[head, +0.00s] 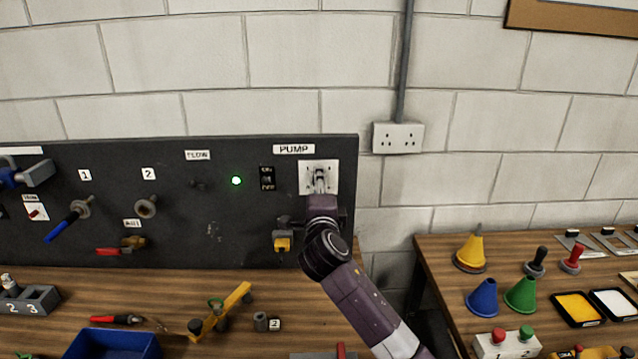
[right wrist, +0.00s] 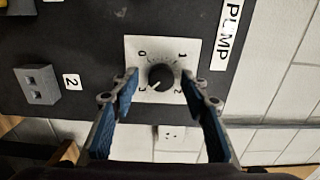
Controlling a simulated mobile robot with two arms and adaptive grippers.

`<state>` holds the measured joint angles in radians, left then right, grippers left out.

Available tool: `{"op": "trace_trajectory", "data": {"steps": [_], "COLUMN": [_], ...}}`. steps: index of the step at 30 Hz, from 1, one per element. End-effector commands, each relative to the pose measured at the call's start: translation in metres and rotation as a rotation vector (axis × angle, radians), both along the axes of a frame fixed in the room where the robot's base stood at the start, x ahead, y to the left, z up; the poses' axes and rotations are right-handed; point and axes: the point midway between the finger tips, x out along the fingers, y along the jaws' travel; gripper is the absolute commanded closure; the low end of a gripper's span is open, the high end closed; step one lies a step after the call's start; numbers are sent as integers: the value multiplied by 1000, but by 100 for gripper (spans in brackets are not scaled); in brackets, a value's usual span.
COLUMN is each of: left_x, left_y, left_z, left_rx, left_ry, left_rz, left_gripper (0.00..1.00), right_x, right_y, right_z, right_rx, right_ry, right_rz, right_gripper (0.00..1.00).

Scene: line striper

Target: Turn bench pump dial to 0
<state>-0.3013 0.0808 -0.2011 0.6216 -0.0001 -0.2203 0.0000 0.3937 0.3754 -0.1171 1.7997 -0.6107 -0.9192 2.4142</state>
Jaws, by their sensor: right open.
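The pump dial is a black round knob (right wrist: 162,77) on a white plate (right wrist: 140,44) marked 0, 1, 2 and 3. Its white pointer line appears to point toward the 3. In the head view the plate (head: 332,176) sits under the PUMP label on the black panel, and my right gripper (head: 320,182) covers the knob. In the right wrist view my right gripper (right wrist: 160,80) is open, with one blue-padded finger on each side of the knob. Gaps show between the fingers and the knob. My left gripper is out of view.
The black panel (head: 200,235) also carries a lit green lamp (head: 236,181), a rocker switch (head: 267,178), valves and a yellow connector (head: 283,244). A wall socket (head: 398,137) is right of the panel. Cones and trays stand on the right table (head: 440,262).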

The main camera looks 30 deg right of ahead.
Motion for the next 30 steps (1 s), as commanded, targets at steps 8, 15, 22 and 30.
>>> {"op": "trace_trajectory", "data": {"steps": [8, 15, 22, 30], "left_x": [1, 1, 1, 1], "left_y": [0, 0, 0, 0], "left_z": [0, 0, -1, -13], "left_rx": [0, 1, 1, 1], "left_ry": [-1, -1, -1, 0], "left_rz": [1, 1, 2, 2], "left_gripper": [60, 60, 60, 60], "right_x": [0, 0, 0, 0], "right_y": [0, 0, 0, 1], "right_z": [0, 0, -1, -4], "right_rx": [0, 0, -1, -52], "right_ry": [0, 0, 2, 33], "right_rz": [0, 0, 0, 1], "right_gripper": [63, 89, 100, 100]}}
